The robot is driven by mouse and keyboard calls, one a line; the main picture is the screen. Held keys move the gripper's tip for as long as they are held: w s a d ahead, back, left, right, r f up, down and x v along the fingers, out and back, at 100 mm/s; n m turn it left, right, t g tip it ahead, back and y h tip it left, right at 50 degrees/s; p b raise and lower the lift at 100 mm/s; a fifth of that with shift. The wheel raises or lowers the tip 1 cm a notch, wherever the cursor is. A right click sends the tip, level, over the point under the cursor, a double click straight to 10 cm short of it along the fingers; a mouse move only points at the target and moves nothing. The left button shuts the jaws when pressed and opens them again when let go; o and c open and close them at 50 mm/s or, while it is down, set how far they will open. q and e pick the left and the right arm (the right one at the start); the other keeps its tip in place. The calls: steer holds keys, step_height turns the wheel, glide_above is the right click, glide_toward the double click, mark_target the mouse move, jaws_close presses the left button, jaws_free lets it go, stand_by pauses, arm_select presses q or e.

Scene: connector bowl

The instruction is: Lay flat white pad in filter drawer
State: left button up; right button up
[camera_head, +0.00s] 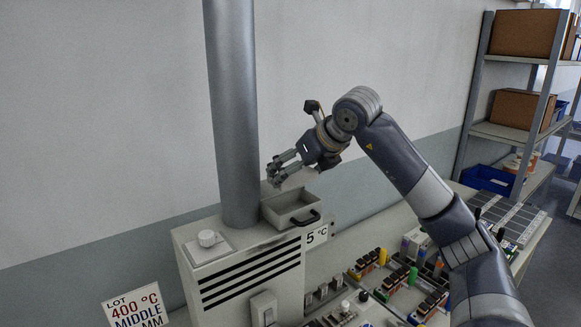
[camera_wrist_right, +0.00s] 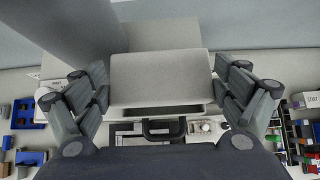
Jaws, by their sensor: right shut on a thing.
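My right gripper (camera_head: 284,168) is above the filter drawer (camera_head: 270,211), fingers pointing toward it. The drawer is a grey tray with a black handle, pulled out at the top of the grey machine beside a vertical pipe. In the wrist view the white pad (camera_wrist_right: 160,78) is a pale flat sheet held between the two finger sets of my right gripper (camera_wrist_right: 162,90). The drawer's black handle (camera_wrist_right: 165,129) shows just below the pad, and the pad hides most of the drawer. In the head view the pad is hard to make out. My left gripper is not in view.
A bench with several coloured connectors (camera_head: 400,275) lies to the right. A sign (camera_head: 136,308) stands at lower left. A shelf (camera_head: 510,135) holds boxes.

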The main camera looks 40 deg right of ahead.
mark_target(300, 185)
steer(key=shift+s+r, duration=0.1)
steer(key=shift+s, duration=0.2)
steer(key=shift+w+f, duration=0.4)
steer(key=shift+s+f+b, duration=0.2)
steer(key=shift+f+b, duration=0.65)
steer(key=shift+b, duration=0.25)
steer(key=shift+w+f+b, duration=0.1)
steer(key=shift+f+b, duration=0.75)
steer(key=shift+f, duration=0.2)
steer(key=shift+f+b, duration=0.3)
steer(key=o, duration=0.7)
